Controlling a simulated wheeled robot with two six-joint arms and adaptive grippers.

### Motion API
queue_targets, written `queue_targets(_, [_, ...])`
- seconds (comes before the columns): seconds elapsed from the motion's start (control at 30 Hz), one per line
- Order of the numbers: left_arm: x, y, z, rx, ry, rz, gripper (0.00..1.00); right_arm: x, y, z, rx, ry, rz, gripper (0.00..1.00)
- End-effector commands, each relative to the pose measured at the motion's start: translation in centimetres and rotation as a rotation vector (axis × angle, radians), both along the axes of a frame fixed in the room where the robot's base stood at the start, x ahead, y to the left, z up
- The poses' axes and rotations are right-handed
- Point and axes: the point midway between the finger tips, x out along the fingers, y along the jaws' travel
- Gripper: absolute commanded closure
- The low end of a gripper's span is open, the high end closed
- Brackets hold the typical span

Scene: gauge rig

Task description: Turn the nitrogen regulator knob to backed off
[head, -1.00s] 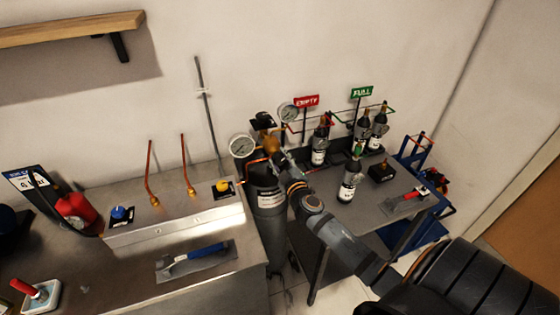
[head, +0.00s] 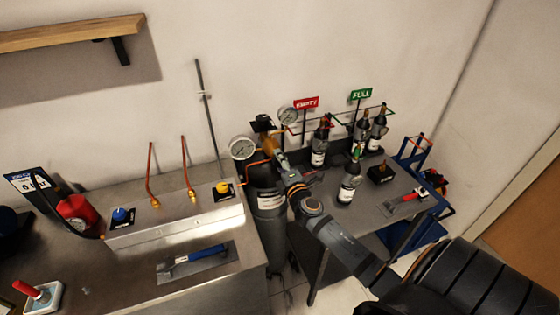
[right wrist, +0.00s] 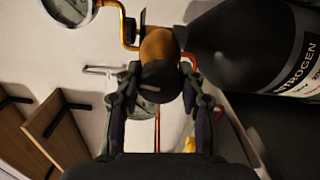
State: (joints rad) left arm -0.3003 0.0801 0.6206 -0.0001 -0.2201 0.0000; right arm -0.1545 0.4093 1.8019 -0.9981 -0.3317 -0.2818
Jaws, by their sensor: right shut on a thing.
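The nitrogen cylinder (head: 268,205) is dark, has a white label and stands upright between the steel bench and the cart. In the right wrist view, the cylinder (right wrist: 255,45) lies across the upper right with NITROGEN on its label. The brass regulator (right wrist: 158,44) is at its top and carries a dark round knob (right wrist: 161,80). My right gripper (right wrist: 160,92) has one finger on each side of the knob and is shut on it. In the head view, my right gripper (head: 277,156) partly hides the knob. My left gripper is out of view.
Pressure gauges (head: 242,147) sit close to the regulator. Several small bottles (head: 349,180) stand on the cart to the right, near red EMPTY (head: 306,102) and green FULL (head: 361,95) signs. A steel panel (head: 180,217) with a blue and a yellow knob is left.

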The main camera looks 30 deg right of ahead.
Motion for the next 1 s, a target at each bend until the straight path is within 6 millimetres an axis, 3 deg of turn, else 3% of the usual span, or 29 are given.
queue_targets(0.4, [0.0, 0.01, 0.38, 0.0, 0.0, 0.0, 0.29, -0.04, 0.0, -0.13, -0.152, 0.04, 0.0, 0.92])
queue_targets(0.9, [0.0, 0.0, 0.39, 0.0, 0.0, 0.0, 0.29, -0.06, -0.02, -0.18, -0.169, 0.044, 0.0, 0.92])
queue_targets(0.93, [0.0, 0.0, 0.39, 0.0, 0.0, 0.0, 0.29, -0.06, -0.02, -0.18, -0.169, 0.044, 0.0, 0.6])
queue_targets(1.0, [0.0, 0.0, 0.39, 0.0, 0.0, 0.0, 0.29, -0.05, -0.01, -0.17, -0.169, 0.043, 0.0, 0.5])
